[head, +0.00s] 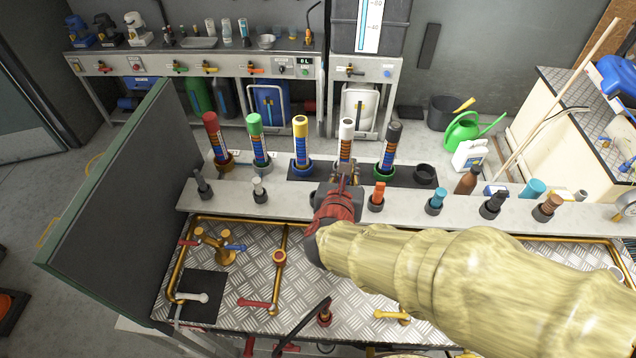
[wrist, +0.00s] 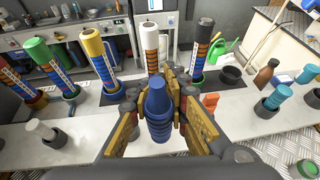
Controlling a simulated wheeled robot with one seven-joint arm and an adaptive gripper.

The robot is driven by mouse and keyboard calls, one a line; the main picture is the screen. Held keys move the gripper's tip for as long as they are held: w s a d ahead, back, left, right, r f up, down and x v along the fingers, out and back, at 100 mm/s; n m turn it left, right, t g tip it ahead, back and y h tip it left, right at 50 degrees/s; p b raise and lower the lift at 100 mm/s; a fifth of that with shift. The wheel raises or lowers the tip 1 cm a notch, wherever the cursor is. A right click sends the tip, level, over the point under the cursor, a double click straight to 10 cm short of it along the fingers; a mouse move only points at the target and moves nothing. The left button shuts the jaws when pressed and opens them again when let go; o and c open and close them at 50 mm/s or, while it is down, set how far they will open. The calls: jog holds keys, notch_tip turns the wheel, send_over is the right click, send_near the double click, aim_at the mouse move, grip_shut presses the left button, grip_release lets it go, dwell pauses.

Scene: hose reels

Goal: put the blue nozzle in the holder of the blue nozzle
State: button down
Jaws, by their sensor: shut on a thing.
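My gripper (head: 345,178) is above the pale shelf, between a white nozzle and an orange nozzle. In the wrist view my gripper (wrist: 160,112) is shut on the blue nozzle (wrist: 158,100), which has a tapered top and a ribbed lower body. The nozzle stands roughly upright between the finger pads. In the head view my gripper and arm hide it.
The shelf (head: 300,203) bears a white nozzle (head: 259,190), an orange nozzle (head: 377,195) and a teal nozzle (head: 436,201) in dark holders. Behind stand several tall tubes, including a white one (head: 346,140) close to my gripper. An empty dark ring (head: 425,173) sits right of them.

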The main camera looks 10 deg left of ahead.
jog(key=w+a+f, duration=0.2)
jog(key=w+a+f+b, duration=0.1)
jog(key=a+f, duration=0.1)
jog(key=f, duration=0.1)
jog(key=w+a+f, duration=0.2)
jog(key=shift+w+a+f+b, duration=0.3)
jog(key=shift+a+f+b, duration=0.05)
jog(key=shift+a+f, duration=0.05)
jog(key=shift+f+b, duration=0.35)
jog(key=shift+f, duration=1.05)
jog(key=shift+f, duration=0.2)
jog(key=c, duration=1.8)
grip_release()
jog(key=shift+o, duration=0.6)
jog(key=shift+r, duration=0.1)
